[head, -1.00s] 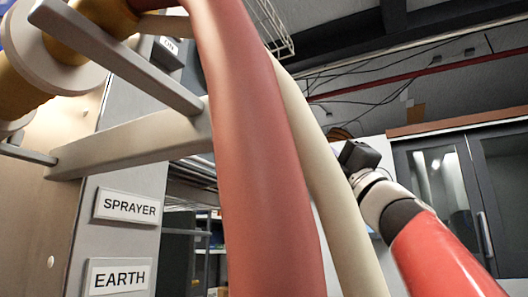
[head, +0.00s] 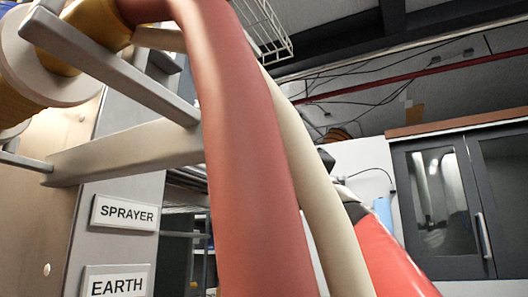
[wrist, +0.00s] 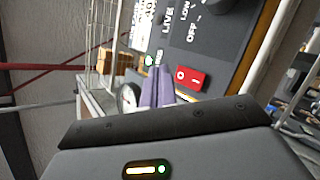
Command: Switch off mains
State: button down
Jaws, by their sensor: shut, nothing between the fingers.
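A red rocker switch (wrist: 190,78) marked O and I sits on a dark control panel (wrist: 224,52) in the wrist view. The word LIVE stands above a small green light next to the switch; other lettering is partly cut off, and I cannot read a mains label. My gripper (wrist: 158,80) is shut and empty, its two purple-grey fingers together just left of the red switch in the picture. Whether they touch the panel is unclear. In the head view the gripper is hidden behind the hoses, and the switch does not show.
In the head view a thick red hose (head: 245,140) and a cream hose (head: 315,190) hang across the middle. SPRAYER (head: 123,213) and EARTH (head: 116,284) labels are on the left panel. A glass-door cabinet (head: 440,200) stands right. A round gauge (wrist: 128,97) and wire basket (wrist: 103,45) flank the fingers.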

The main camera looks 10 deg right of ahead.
jog(key=shift+w+a+r, duration=0.1)
jog(key=shift+w+a, duration=0.3)
jog(key=shift+a, duration=0.2)
jog(key=shift+w+a, duration=0.1)
dwell(1.6)
jog(key=shift+w+a, duration=0.15)
jog(key=shift+a, duration=0.1)
jog(key=shift+w+a+r+p, duration=0.1)
jog(key=shift+w+a+p, duration=0.1)
jog(key=shift+a+p, duration=0.1)
dwell(0.6)
jog(key=shift+s+d, duration=0.1)
jog(key=shift+d, duration=0.1)
jog(key=shift+s+d, duration=0.35)
jog(key=shift+d, duration=0.15)
jog(key=shift+s+d+f+b, duration=0.2)
jog(key=shift+s+d, duration=0.55)
jog(key=shift+d, duration=0.25)
jog(key=shift+s+d+f+b, duration=0.2)
jog(key=shift+s+d, duration=0.5)
jog(key=shift+d, duration=0.3)
